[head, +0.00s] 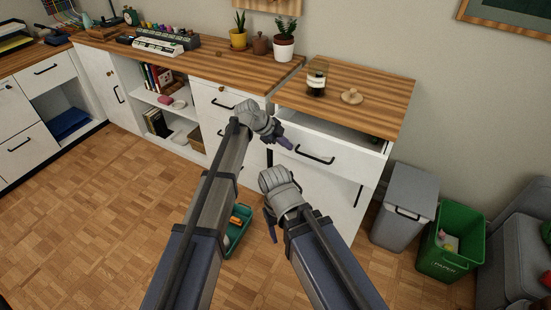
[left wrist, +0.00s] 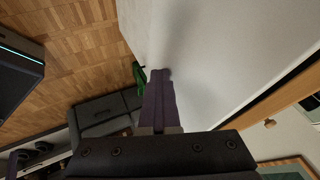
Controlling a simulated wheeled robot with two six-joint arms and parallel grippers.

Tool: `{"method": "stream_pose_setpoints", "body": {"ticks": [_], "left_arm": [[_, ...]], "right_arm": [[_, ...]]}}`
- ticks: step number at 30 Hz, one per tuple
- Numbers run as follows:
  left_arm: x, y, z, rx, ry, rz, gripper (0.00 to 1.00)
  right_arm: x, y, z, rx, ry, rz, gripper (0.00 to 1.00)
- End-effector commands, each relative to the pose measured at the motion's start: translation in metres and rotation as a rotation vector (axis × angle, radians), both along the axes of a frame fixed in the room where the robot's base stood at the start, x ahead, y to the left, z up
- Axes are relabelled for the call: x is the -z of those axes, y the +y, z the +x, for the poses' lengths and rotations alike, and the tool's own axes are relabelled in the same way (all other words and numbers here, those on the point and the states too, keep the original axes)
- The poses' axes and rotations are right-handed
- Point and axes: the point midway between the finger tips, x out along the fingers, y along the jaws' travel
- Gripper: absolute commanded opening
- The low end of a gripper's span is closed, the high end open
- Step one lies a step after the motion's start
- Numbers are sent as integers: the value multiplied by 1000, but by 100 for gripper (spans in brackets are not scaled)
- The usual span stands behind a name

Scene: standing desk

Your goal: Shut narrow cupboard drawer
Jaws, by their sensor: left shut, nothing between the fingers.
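The narrow cupboard (head: 324,195) stands at the right end of the worktops, white with a wooden top. Its top drawer (head: 345,161) is pulled out, with a dark gap showing behind its front and a black bar handle (head: 314,155) on it. My left gripper (head: 286,143) is shut and empty, just in front of the drawer's left part; contact cannot be told. In the left wrist view its purple fingers (left wrist: 159,95) lie together against a pale white front (left wrist: 215,60). My right gripper (head: 270,224) hangs low before the cupboard, pointing down, its fingers mostly hidden.
A jar (head: 317,78) and a small wooden object (head: 351,96) stand on the cupboard top. A grey bin (head: 405,205) and a green paper bin (head: 451,245) stand to the right. A green tray (head: 237,230) lies on the floor near my arms. The floor at left is clear.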

Motion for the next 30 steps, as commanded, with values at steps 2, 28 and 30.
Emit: {"method": "stream_pose_setpoints", "body": {"ticks": [2, 28, 30], "left_arm": [[0, -13, 22, 2, -1, 0, 0], [0, -57, 84, -3, -5, -2, 0], [-1, -57, 85, -3, -4, -3, 0]], "right_arm": [[0, 0, 0, 0, 0, 0, 60], [0, 0, 0, 0, 0, 0, 60], [0, 0, 0, 0, 0, 0, 60]]}}
